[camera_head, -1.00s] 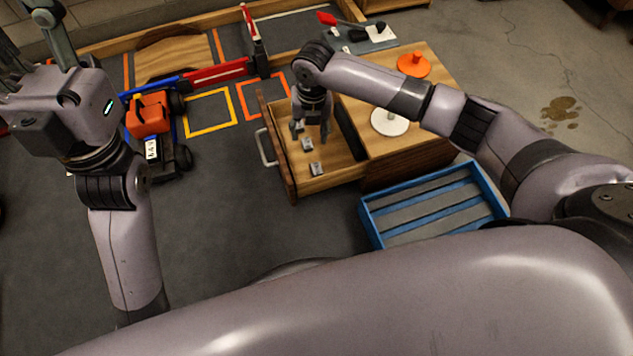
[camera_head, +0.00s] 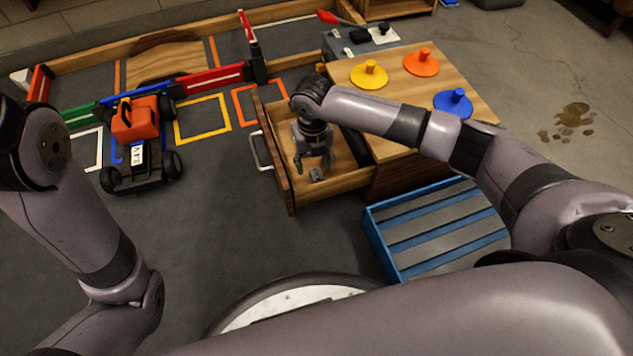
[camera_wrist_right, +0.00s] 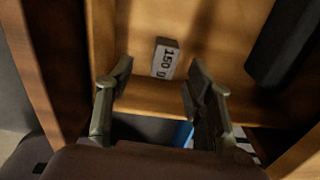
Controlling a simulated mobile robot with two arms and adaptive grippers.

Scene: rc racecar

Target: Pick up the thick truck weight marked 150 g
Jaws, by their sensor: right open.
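The weight marked 150 g is a small grey block lying on the wooden floor of the open drawer (camera_head: 287,180). In the head view the weight (camera_head: 316,174) sits just below the fingertips. My right gripper (camera_head: 314,164) is open and empty, pointing down inside the drawer. Its two fingers also show in the right wrist view (camera_wrist_right: 160,80), apart from the weight. My left arm is at the left, but its gripper is out of view.
The drawer's front and side walls close in around the right gripper. A blue crate (camera_head: 378,240) stands to its right. Yellow (camera_head: 369,75), orange (camera_head: 421,62) and blue (camera_head: 453,103) knobbed discs stand on the cabinet top. An orange-and-black truck (camera_head: 138,150) is on the floor at left.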

